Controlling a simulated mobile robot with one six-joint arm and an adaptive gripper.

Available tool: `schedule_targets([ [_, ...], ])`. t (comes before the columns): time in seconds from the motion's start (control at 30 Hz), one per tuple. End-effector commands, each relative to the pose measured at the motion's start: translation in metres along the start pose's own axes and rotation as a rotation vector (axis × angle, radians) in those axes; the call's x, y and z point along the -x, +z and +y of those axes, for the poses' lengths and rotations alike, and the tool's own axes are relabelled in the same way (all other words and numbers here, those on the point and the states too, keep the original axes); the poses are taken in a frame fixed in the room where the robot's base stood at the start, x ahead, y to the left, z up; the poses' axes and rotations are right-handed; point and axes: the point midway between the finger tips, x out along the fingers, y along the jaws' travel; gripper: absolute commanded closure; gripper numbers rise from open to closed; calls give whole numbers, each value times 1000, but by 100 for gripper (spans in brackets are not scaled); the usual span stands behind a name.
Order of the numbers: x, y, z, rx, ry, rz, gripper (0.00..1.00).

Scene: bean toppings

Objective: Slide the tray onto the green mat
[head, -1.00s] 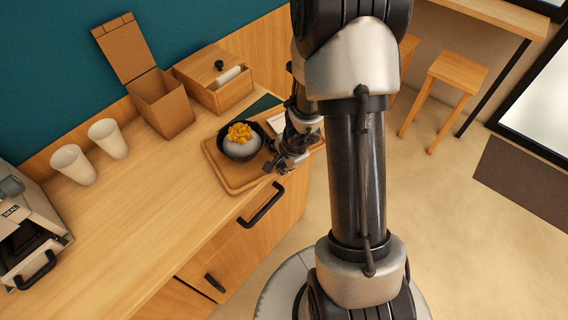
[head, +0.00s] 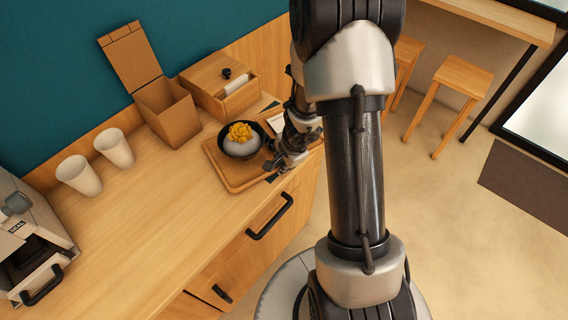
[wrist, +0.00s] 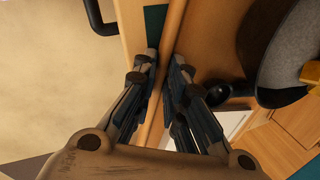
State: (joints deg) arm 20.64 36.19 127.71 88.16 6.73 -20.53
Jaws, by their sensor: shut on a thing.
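The wooden tray (head: 232,176) lies on the counter near its right end. It carries a dark bowl (head: 232,152) with pale food and a yellow topping, and a white item partly behind my arm. My gripper (head: 273,171) is at the tray's front edge. In the wrist view my gripper (wrist: 163,62) is shut with the tray's rim (wrist: 173,25) between its fingers. The green mat (wrist: 155,22) shows beside the rim in the wrist view, and a small dark part (head: 271,106) shows behind the tray. The tray and my arm hide most of the mat.
A wooden box with a knob (head: 226,90), an open brown box (head: 170,110) and two white cups (head: 78,174) stand along the back wall. A coffee machine (head: 30,240) is at the far left. The counter (head: 150,220) left of the tray is clear. Stools stand right.

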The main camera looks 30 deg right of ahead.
Motion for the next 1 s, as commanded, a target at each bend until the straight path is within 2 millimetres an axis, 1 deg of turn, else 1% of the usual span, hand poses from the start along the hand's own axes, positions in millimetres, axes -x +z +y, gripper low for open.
schedule_targets([
  [0.23,0,0,0,-1,0,1,100],
  [0.27,0,0,0,-1,0,1,86],
  [0.6,0,0,0,-1,1,0,64],
  [1.0,1,0,0,-2,1,0,64],
])
